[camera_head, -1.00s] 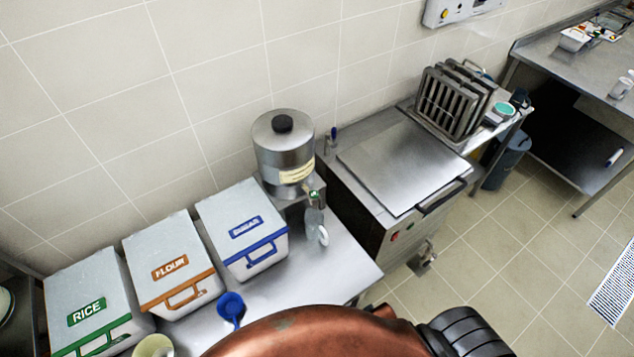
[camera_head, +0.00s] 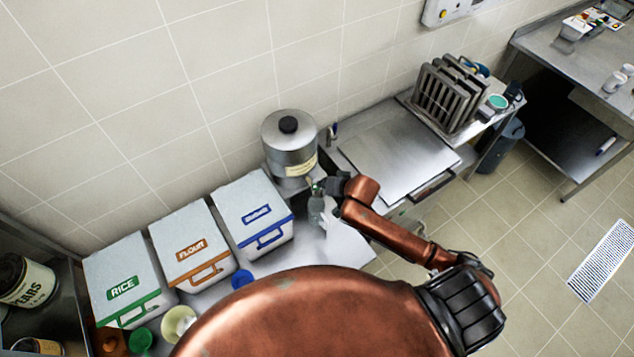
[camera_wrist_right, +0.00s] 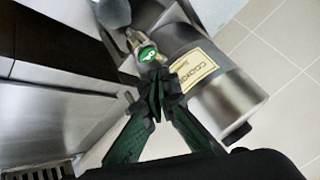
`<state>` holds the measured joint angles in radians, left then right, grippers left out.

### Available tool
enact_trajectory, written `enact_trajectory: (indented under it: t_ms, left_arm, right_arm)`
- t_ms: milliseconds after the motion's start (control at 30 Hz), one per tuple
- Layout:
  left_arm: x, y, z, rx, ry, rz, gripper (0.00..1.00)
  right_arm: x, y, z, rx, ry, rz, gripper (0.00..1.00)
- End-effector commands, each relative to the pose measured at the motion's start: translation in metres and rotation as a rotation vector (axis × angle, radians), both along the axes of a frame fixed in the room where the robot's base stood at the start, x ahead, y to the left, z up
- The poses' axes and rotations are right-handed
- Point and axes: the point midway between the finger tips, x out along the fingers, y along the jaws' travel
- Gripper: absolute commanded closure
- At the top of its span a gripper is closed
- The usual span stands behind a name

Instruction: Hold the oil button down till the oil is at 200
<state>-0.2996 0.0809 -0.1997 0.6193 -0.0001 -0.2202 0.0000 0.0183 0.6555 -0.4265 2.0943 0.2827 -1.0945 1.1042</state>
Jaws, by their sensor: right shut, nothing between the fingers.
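The steel oil dispenser (camera_head: 289,145) with a black lid knob stands at the back of the counter; it also shows in the right wrist view (camera_wrist_right: 235,95), with a "COOKING" label. Its round green button (camera_wrist_right: 147,54) sits on the tap. My right gripper (camera_wrist_right: 160,82) is shut and empty, its tips close beside the green button; I cannot tell whether they touch it. In the head view my right gripper (camera_head: 328,187) reaches the tap from the right. A clear greyish bottle (camera_head: 316,209) is under the tap. Its oil level cannot be read. My left gripper is not in view.
Rice (camera_head: 124,283), flour (camera_head: 190,247) and sugar (camera_head: 255,210) bins stand left of the dispenser. A blue scoop (camera_head: 242,279) lies in front of them. A flat steel-lidded unit (camera_head: 398,155) is on the right, with a rack (camera_head: 447,98) behind it.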

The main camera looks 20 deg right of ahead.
Motion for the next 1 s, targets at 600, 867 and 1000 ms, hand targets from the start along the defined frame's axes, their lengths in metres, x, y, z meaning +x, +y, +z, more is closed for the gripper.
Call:
enact_trajectory:
  t_ms: [600, 867, 1000]
  left_arm:
    - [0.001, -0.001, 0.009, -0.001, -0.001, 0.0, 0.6]
    - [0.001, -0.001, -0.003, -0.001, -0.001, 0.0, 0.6]
    - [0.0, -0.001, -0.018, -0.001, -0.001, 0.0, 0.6]
  right_arm:
    - [0.043, 0.001, 0.048, 0.128, -0.031, -0.094, 1.0]
    - [0.042, 0.0, 0.036, 0.127, -0.031, -0.094, 1.0]
    - [0.042, 0.0, 0.021, 0.127, -0.031, -0.094, 1.0]
